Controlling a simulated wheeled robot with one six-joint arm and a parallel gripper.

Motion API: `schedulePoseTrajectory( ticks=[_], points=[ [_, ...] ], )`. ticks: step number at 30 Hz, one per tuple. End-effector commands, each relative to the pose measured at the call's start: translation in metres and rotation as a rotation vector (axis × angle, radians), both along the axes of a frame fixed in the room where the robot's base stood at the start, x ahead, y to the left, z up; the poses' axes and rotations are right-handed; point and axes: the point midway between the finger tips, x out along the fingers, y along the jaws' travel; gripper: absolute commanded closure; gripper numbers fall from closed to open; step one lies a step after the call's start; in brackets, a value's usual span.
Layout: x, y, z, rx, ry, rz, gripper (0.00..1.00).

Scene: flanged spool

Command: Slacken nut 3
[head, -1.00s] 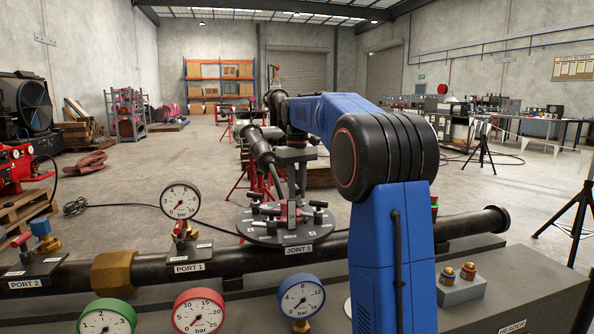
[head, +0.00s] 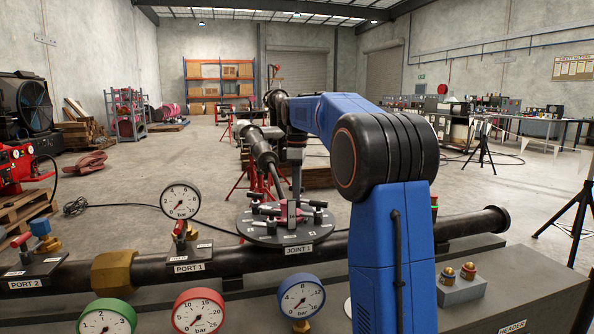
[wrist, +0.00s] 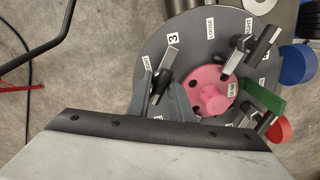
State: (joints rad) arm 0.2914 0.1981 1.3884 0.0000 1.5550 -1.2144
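The round grey flange plate marked JOINT 1 (head: 262,238) carries several nuts with bar handles. In the wrist view, nut 3 (wrist: 170,62) has a silver-and-black bar slanting up to the right, below the white label 3 (wrist: 173,37). My gripper (wrist: 160,88) is over the plate, with a grey finger on each side of the lower part of this bar. The fingers look apart, with a gap to the bar; contact cannot be made out. In the head view my gripper is small and partly hidden among the handles.
A pink hub (wrist: 213,98) stands close to the right of nut 3. Another bar handle (wrist: 250,52) and a green block (wrist: 262,96) lie farther right. Gauges such as the blue-rimmed one (head: 301,296) stand in front of the pipe.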

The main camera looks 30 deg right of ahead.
Motion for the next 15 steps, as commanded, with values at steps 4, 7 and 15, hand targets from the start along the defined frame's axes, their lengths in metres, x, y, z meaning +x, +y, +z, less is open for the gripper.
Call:
schedulePoseTrajectory(
  ticks=[4, 7, 15],
  points=[
    [0.0, -0.0003, 0.0, 0.0, 0.0, 0.072, 0.82],
    [0.0, -0.0003, -0.0001, 0.0, 0.0, 0.116, 0.82],
    [0.0001, -0.0002, -0.0001, 0.0, 0.0, 0.069, 0.82]
  ],
)
